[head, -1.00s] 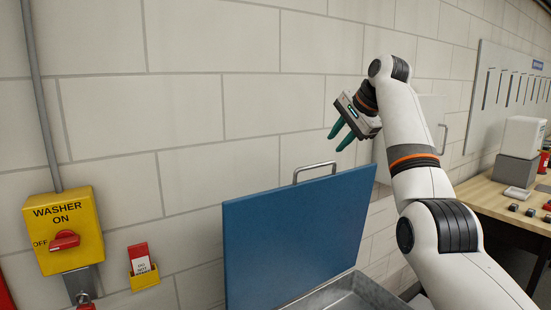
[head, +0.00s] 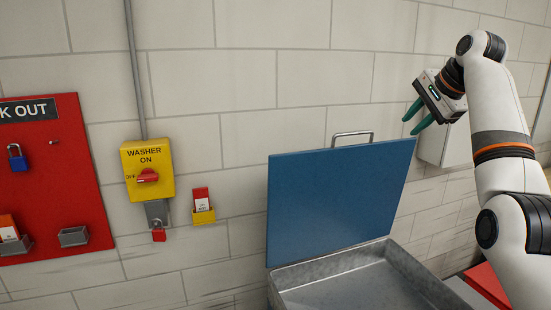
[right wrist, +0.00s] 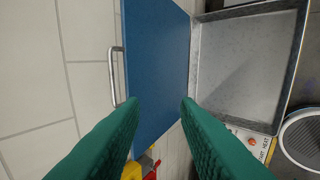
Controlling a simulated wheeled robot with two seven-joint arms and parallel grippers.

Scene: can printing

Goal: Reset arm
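My right gripper (head: 417,116) is raised near the wall, above and right of the blue lid. Its two green fingers are spread apart with nothing between them, as the right wrist view (right wrist: 158,115) also shows. The blue lid (head: 335,200) stands open against the wall, with a metal handle (head: 352,136) on its top edge. The metal basin (head: 350,278) below it looks empty. My left gripper is not in any view.
A yellow washer switch box (head: 148,172) is on the wall, with a red padlock (head: 158,234) below it. A small yellow holder with a red tag (head: 202,207) hangs beside it. A red lockout board (head: 55,180) with a blue padlock (head: 17,158) is at far left. A grey wall box (head: 440,145) is behind my right gripper.

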